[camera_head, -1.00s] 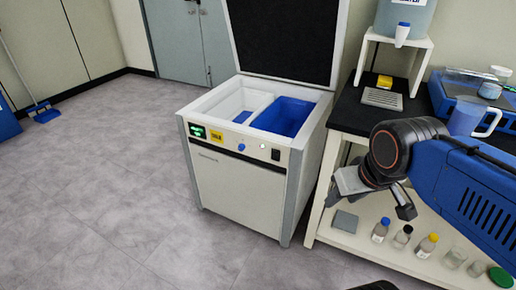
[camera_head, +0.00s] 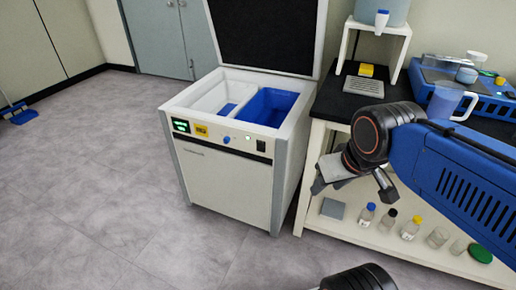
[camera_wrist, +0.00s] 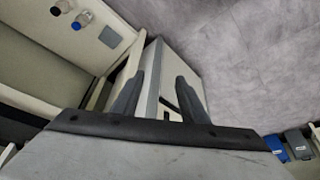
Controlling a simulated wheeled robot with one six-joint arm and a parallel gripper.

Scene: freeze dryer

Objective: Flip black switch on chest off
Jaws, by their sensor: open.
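The chest (camera_head: 225,175) is a white and grey freeze dryer with its dark-lined lid raised, left of my arm in the head view. Its black switch (camera_head: 261,146) sits at the right end of the front panel. My gripper (camera_head: 350,192) is right of the chest, in front of the bench, open and empty, apart from the switch. In the wrist view, my gripper's two grey fingers (camera_wrist: 156,92) are spread, with part of a pale cabinet beyond them. I cannot clearly make out the switch there.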

